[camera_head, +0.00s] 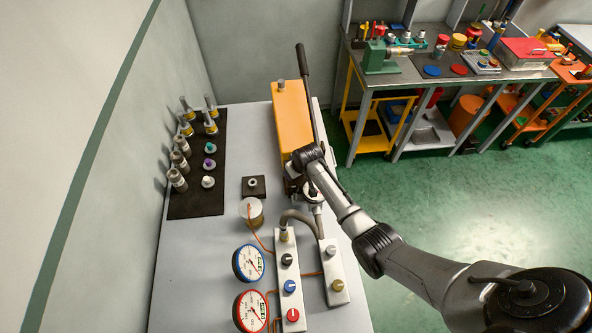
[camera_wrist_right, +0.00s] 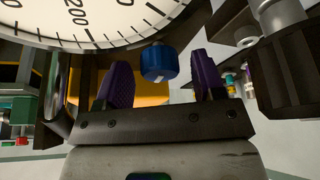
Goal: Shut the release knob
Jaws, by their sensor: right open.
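In the right wrist view, a dark blue knob (camera_wrist_right: 158,62) with a small pale mark shows between the purple-padded fingertips of my right gripper (camera_wrist_right: 160,74). The gripper is open, and a gap shows on each side of the knob. I cannot tell how deep the knob sits between the pads. In the head view, my right arm reaches in from the right to the near end of the orange pump (camera_head: 291,113). The arm hides that end, and the blue knob there cannot be made out. My left gripper is not in view.
A large white dial (camera_wrist_right: 85,20) hangs close above the fingers. Near the arm stand a white valve block with a blue knob (camera_head: 290,286), a second block (camera_head: 333,270) and two gauges (camera_head: 248,263). A black mat (camera_head: 207,203) holds several fittings. The pump's lever (camera_head: 303,65) rises behind.

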